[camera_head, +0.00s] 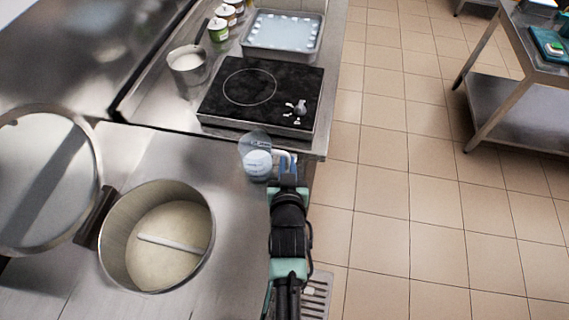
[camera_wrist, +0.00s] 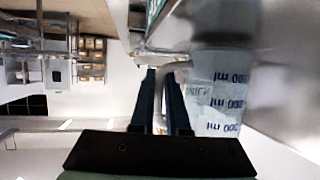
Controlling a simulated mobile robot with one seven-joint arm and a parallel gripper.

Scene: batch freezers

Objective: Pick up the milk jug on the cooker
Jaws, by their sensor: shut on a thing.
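The milk jug (camera_head: 257,162) is a clear measuring jug with white milk in its lower part. In the head view it is upright over the steel cooker top (camera_head: 235,215), near its right edge. I cannot tell whether its base touches the surface. My gripper (camera_head: 287,172) is at the jug's right side, shut on its handle. In the wrist view the jug (camera_wrist: 215,95) is right of my gripper (camera_wrist: 168,85), its markings upside down. The handle runs between the two dark fingers.
A large pot (camera_head: 203,250) with pale contents and a stirring bar stands left, beside a round lid (camera_head: 85,165). Behind the jug are a black hob (camera_head: 262,92), a small milk pot (camera_head: 187,62), a tray (camera_head: 283,33) and jars.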

